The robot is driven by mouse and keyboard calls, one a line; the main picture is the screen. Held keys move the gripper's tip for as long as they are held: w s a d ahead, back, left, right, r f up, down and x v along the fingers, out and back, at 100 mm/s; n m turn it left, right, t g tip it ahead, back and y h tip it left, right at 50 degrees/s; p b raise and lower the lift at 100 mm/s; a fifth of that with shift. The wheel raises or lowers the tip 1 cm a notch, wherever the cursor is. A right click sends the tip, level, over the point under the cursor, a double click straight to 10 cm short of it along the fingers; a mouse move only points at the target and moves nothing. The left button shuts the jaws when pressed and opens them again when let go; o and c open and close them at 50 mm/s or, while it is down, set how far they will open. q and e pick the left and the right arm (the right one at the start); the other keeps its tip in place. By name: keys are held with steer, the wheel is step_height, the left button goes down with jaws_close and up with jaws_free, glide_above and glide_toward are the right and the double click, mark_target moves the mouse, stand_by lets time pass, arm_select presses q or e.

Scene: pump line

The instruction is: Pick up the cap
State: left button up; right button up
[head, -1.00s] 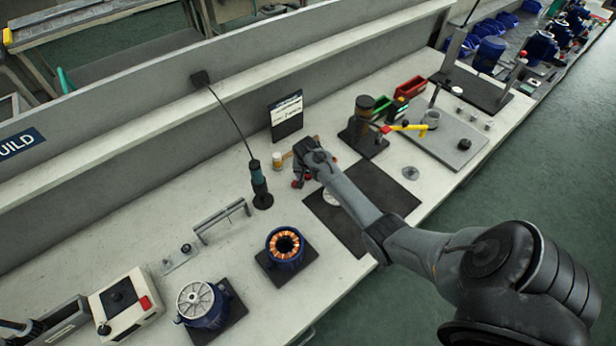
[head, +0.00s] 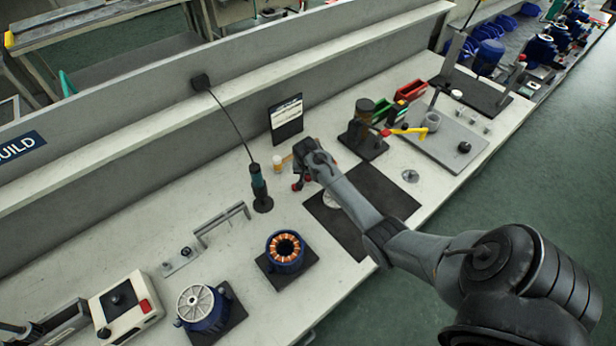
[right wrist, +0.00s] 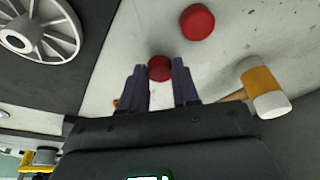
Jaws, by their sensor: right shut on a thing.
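A small red cap (right wrist: 160,68) sits between the fingertips of my right gripper (right wrist: 161,82) in the right wrist view. The gripper is shut on it, low over the pale bench. A second red cap (right wrist: 197,22) lies apart on the bench, beyond the fingertips. A bit of another red thing (right wrist: 116,103) shows beside the left finger, mostly hidden. In the head view my right gripper (head: 300,176) is at mid bench, with small red spots by it; I cannot tell there which is the held cap. My left gripper is not in view.
A mallet with a yellow-and-white head (right wrist: 264,88) lies close to the right finger. A spoked grey disc (right wrist: 40,28) lies on the dark mat (head: 378,193). A hanging screwdriver (head: 259,187) and a sign (head: 286,120) stand nearby. A copper-wound stator (head: 286,249) stands nearer.

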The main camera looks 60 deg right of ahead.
steer(key=r, duration=0.2)
steer(key=s+r+p, duration=0.1)
steer(key=r, duration=0.1)
steer(key=shift+s+d, duration=0.15)
steer(key=shift+d, duration=0.05)
steer(key=s+d+r+p, duration=0.1)
steer(key=s+d+r, duration=0.2)
steer(key=s, duration=0.7)
steer(key=shift+r, duration=1.4)
steer(key=shift+w, duration=0.15)
